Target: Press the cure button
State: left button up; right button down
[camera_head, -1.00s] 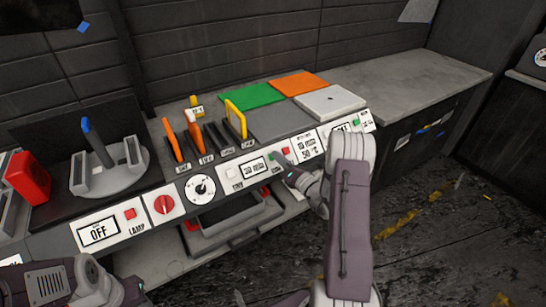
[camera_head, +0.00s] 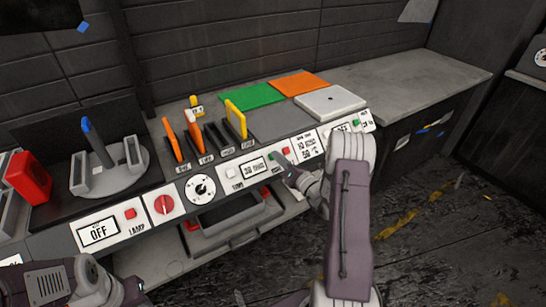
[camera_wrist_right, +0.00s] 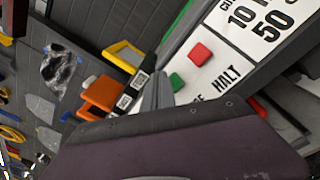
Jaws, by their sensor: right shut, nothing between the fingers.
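My right gripper (camera_head: 279,163) is shut and empty at the sloped control panel in the head view. In the right wrist view its fingers (camera_wrist_right: 156,94) are right beside the green button and hide part of its label. I cannot tell whether they touch it. My left gripper (camera_head: 122,290) is partly in view at the bottom left, away from the panel's buttons; its opening is not clear.
The panel (camera_head: 218,184) also carries a display, a dial (camera_head: 201,189) and a red lamp button (camera_head: 130,213). Orange and yellow tools (camera_head: 236,120) stand in slots behind it. Green (camera_head: 251,96) and orange (camera_head: 299,84) sheets lie farther back. The right countertop is clear.

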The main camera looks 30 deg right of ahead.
jog(key=shift+f, duration=0.1)
jog(key=shift+w+f+b, duration=0.2)
jog(key=shift+w+b, duration=0.1)
jog(key=shift+w+f+b, duration=0.3)
jog(key=shift+f+b, duration=0.05)
dwell(0.8)
dwell(0.4)
jog(key=shift+s+r+p, duration=0.6)
jog(key=shift+r, duration=0.05)
jog(key=s+r+p, duration=0.3)
jog(key=shift+s+d+r, duration=0.15)
jog(key=shift+s+r, duration=0.1)
